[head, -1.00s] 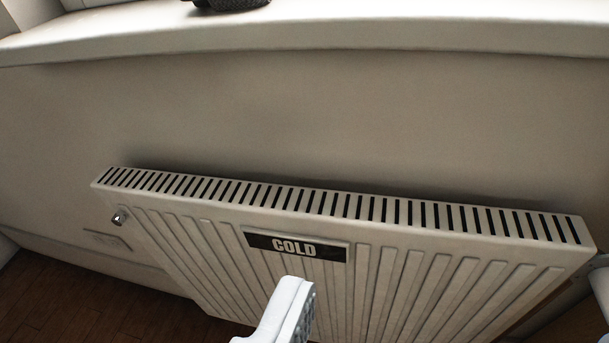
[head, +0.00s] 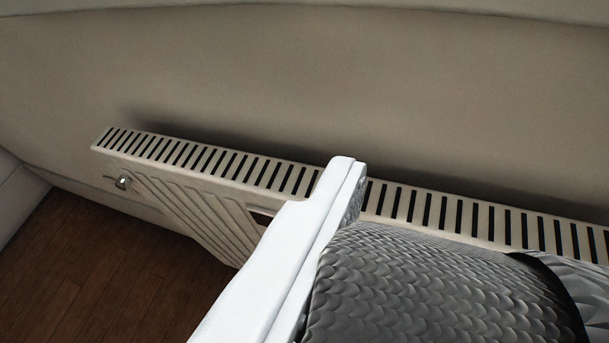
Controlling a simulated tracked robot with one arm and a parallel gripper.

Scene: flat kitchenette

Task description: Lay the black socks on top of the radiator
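The radiator (head: 190,155) is white with a slotted top and runs across the middle of the head view under the wall. My gripper's left finger (head: 320,215) rises from the bottom edge and overlaps the radiator's slotted top in the picture. A dark grey, knit-textured bundle with a black band, which looks like the black socks (head: 420,285), lies against the inner side of that finger. My gripper appears shut on it; the other finger is out of view. The bundle covers the radiator's front right part. Whether it touches the radiator I cannot tell.
The beige wall (head: 330,85) rises behind the radiator, with a pale ledge edge along the top of the view. A valve (head: 123,182) sits at the radiator's left end. Dark wooden floor (head: 85,265) shows at lower left. The radiator's left top is bare.

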